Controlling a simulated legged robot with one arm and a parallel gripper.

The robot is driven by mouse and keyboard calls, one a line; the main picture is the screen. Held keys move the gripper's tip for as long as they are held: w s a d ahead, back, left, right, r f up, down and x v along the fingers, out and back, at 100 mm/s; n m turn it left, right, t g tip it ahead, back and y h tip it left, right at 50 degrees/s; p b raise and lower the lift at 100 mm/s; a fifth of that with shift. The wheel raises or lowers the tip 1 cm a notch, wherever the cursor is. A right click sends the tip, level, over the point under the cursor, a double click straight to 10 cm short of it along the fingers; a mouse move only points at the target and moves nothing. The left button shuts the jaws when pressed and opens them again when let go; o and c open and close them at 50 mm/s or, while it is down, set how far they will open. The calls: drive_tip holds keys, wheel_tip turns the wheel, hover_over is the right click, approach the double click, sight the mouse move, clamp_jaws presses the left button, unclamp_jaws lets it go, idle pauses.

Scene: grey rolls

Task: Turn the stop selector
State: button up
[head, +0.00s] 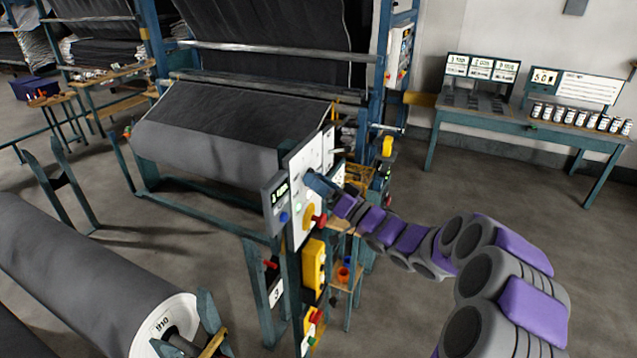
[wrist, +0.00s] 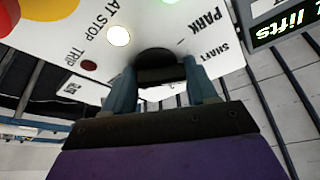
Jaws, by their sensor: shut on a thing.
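The stop selector is a dark round knob (wrist: 156,56) on a white control panel (head: 301,168) of the roll machine. The panel also fills the top of the wrist view (wrist: 75,42), upside down, with the words AT STOP, TRIP, PARK and SHAFT around the knob. My gripper (head: 314,180) reaches the panel from the right in the head view. In the wrist view its two blue-grey fingers (wrist: 161,82) are shut on the knob, one on each side. The gripper hides the knob in the head view. The knob's pointer direction cannot be told.
A display box (head: 278,197) is beside the panel's left edge. A yellow knob with a red part (head: 311,218) sits lower on the panel, and a yellow box (head: 313,264) hangs below. A large grey roll (head: 85,270) lies at front left. Open floor lies to the right.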

drive_tip(key=shift+d+f+n+g+y+b, duration=0.1)
drive_tip(key=shift+d+n+g+y+b, duration=0.05)
drive_tip(key=shift+n+g+y+b, duration=0.3)
drive_tip(key=n, duration=0.1)
drive_tip(key=n+b, duration=0.1)
drive_tip(key=n, duration=0.1)
drive_tip(key=shift+w+f+g+y, duration=0.1)
drive_tip(key=shift+f+g+y, duration=0.15)
drive_tip(key=shift+g, duration=0.1)
drive_tip(key=shift+r+n+g+y+b, duration=0.1)
drive_tip(key=shift+n+g+y+b, duration=0.55)
drive_tip(key=shift+n, duration=1.25)
drive_tip(key=shift+n+g+y+b, duration=0.25)
drive_tip(key=shift+n+g+b, duration=0.55)
drive_tip(key=shift+n+g, duration=0.75)
drive_tip(key=shift+n+t, duration=0.3)
drive_tip(key=shift+n, duration=0.2)
drive_tip(key=o, duration=1)
drive_tip(key=shift+d+r, duration=0.15)
drive_tip(key=shift+d, duration=0.25)
drive_tip(key=shift+a, duration=0.1)
